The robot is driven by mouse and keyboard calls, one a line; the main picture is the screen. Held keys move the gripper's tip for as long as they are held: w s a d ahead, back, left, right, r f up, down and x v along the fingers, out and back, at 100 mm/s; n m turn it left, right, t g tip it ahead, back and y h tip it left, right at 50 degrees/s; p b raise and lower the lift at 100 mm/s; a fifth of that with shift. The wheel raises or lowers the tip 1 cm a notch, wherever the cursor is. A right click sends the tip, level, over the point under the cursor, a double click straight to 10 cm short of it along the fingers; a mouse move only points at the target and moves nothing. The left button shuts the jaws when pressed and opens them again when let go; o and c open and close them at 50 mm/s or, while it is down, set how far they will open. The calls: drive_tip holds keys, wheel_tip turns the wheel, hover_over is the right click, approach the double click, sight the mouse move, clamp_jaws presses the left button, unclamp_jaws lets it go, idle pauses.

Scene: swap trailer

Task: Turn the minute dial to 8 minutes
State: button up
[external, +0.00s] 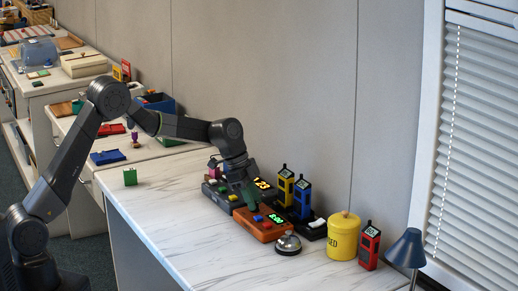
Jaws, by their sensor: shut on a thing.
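An orange timer box (266,231) with a lit green display (276,218) sits on the marble-patterned counter. The display seems to read 8:00, but the digits are small. Small blue and red buttons show on its top. My gripper (250,205) reaches down from above to the back left part of this box. It is shut on the minute dial, which its fingers hide almost wholly. The dial's own pointer cannot be seen.
A dark box with a yellow display (262,184) stands just behind. Yellow (285,187) and blue (302,196) handheld devices stand to the right. A silver bell (288,244), a yellow canister (343,237), a red device (369,246) and a blue lamp (406,249) follow.

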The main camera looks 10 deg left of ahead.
drive_tip(key=shift+m, duration=0.7)
drive_tip(key=o, duration=1)
drive_tip(key=v, duration=0.7)
drive_tip(key=p+v, duration=0.1)
drive_tip(key=v, duration=0.6)
drive_tip(key=shift+w+d, duration=0.15)
drive_tip(key=shift+w, duration=0.05)
drive_tip(key=shift+f, duration=0.1)
